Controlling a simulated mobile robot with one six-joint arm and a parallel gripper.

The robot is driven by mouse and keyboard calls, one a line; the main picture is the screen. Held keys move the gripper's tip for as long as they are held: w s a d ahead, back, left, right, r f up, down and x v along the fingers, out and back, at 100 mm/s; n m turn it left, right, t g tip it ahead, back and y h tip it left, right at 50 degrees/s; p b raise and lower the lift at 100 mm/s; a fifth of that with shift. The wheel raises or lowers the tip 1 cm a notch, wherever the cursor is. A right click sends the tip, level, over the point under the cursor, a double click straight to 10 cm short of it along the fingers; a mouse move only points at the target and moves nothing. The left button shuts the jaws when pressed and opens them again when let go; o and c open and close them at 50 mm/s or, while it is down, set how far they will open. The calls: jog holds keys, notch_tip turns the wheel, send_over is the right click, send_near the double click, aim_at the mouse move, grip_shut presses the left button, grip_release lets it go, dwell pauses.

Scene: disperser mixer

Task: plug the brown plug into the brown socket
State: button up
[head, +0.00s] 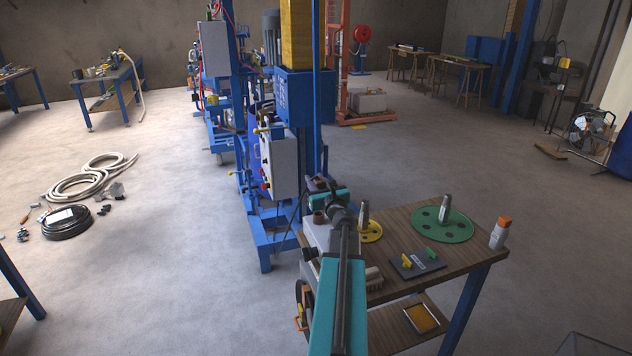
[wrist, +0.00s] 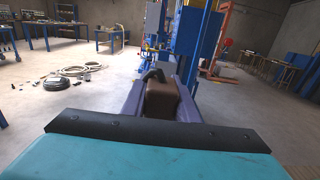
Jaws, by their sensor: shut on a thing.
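My gripper (head: 319,183) is raised above the left end of the wooden table, in front of the blue mixer. It is shut on the brown plug (wrist: 161,103), which sits between its two grey-purple fingers in the wrist view. A dark curved piece (wrist: 153,75) shows just beyond the plug; I cannot tell whether it is its cable. In the head view a brown round fitting (head: 319,217) stands on a grey box below my gripper. It may be the brown socket, but it is too small to be sure. The plug is apart from this fitting.
The blue mixer with its grey control box (head: 280,163) stands close beyond my gripper. The table (head: 474,257) holds a green disc (head: 455,230), a yellow disc (head: 371,237), a dark plate with small tools and an orange-capped bottle (head: 500,233). Hoses (head: 80,180) lie on open floor at left.

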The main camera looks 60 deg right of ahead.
jog(key=shift+f+b, duration=1.45)
jog(key=shift+f, duration=0.3)
jog(key=shift+f+b, duration=2.15)
jog(key=shift+b, duration=0.15)
dwell(1.8)
jog(key=o, duration=1.2)
